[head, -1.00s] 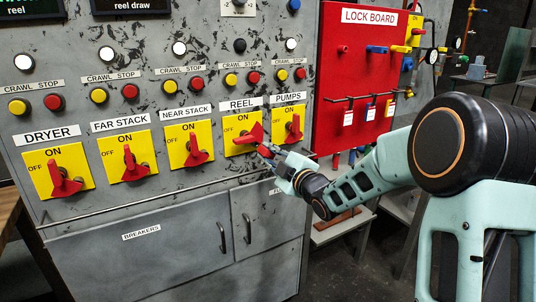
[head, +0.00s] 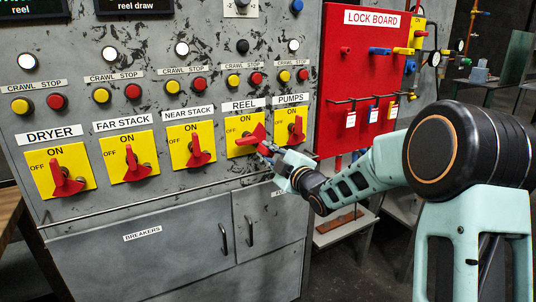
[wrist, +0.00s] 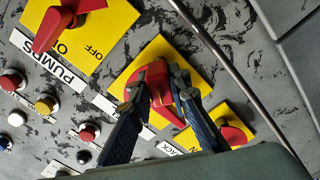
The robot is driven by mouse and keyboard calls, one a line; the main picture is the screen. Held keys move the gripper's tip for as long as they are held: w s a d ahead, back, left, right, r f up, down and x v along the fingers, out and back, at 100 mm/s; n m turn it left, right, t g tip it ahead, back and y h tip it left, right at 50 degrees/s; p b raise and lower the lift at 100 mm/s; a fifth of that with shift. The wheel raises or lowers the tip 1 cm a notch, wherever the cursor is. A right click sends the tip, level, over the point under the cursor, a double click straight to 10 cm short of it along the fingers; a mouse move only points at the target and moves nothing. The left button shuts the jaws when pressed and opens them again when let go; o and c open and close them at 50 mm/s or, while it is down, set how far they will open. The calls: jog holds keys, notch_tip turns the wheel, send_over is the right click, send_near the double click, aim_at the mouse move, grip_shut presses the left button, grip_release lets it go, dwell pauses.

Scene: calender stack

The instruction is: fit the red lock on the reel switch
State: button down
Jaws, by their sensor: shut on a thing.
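The reel switch has a yellow plate (head: 234,151) and a red handle (head: 252,135), which sits slanted from upper right to lower left rather than upright. My gripper (head: 266,148) is at this switch. In the wrist view my gripper (wrist: 163,90) has its two fingers closed around the red handle (wrist: 153,74). The fingers hide part of the handle. On the red lock board (head: 330,100), a small red piece (head: 346,50) sits at the upper left, and a red-topped white tag (head: 350,119) hangs below. I cannot tell which red item is the lock.
The pumps switch (head: 295,125) is close on the right and the near stack switch (head: 197,150) on the left, both with handles upright. A thin rail (wrist: 210,45) crosses the panel below the switches. Blue (head: 377,50) and yellow (head: 403,50) pieces sit on the lock board.

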jog(key=shift+w+a, duration=0.35)
jog(key=shift+w, duration=0.15)
jog(key=c, duration=1.3)
grip_release()
jog(key=shift+b+v, duration=1.2)
jog(key=shift+v, duration=2.35)
